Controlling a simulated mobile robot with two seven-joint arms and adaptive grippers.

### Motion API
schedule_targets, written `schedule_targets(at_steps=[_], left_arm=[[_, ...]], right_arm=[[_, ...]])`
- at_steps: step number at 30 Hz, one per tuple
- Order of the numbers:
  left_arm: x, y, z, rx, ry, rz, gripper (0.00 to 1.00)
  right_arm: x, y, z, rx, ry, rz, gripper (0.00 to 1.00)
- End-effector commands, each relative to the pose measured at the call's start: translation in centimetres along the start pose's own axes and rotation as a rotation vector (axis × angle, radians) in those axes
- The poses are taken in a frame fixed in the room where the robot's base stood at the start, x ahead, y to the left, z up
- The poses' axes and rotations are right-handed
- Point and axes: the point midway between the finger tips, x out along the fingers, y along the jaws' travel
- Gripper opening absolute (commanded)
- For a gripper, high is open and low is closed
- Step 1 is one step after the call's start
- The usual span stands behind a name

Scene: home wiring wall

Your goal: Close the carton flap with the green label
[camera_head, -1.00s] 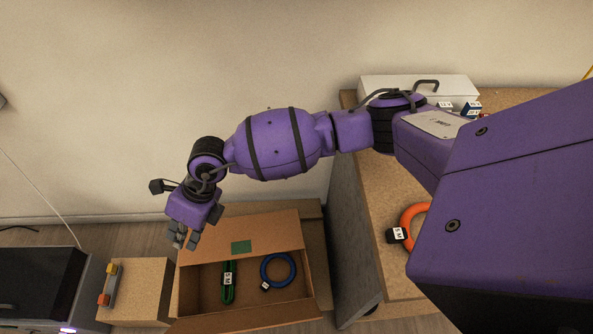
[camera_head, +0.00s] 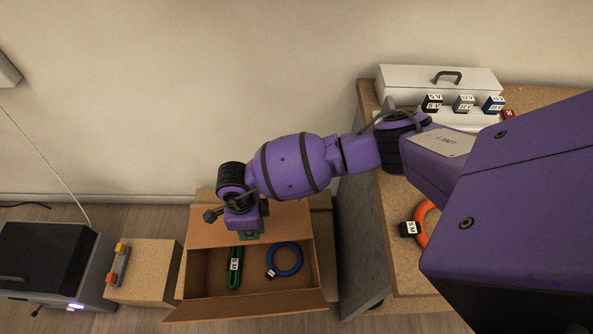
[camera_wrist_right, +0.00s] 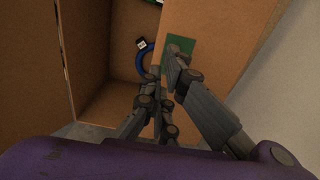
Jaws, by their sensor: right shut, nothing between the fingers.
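The open cardboard carton (camera_head: 210,284) stands low in the head view. In the right wrist view the flap (camera_wrist_right: 222,35) lies at the right and the green label (camera_wrist_right: 183,46) shows beside the fingertips. There my right gripper (camera_wrist_right: 170,80) is shut and empty, over the flap's edge by the label. I cannot tell whether it touches the flap. The near flap (camera_head: 245,312) is also open. My left gripper is not in view.
Inside the carton lie a green coil (camera_head: 234,268) and a blue coil (camera_head: 286,259). A wooden block (camera_head: 147,270) and a dark machine (camera_head: 45,262) stand to the left. A bench (camera_head: 398,275) with an orange coil (camera_head: 421,226) and a white case (camera_head: 440,82) stands right.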

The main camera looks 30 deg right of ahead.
Motion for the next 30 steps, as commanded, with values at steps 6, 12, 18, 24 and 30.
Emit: schedule_targets(at_steps=[6,12,18,24,30], left_arm=[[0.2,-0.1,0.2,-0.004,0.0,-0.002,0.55],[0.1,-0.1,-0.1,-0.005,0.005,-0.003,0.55],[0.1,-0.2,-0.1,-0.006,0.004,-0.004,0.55],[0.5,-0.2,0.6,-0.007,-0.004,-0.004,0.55],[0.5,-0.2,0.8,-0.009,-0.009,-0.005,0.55]], right_arm=[[2.6,-0.2,0.2,0.001,-0.003,-0.003,0.0],[3.1,-0.2,0.3,-0.001,-0.004,-0.004,0.0],[3.1,-0.2,0.3,-0.001,-0.005,-0.005,0.0],[4.5,-0.1,0.3,0.0,-0.003,-0.003,0.0],[4.9,0.1,0.2,-0.001,-0.003,-0.002,0.0]])
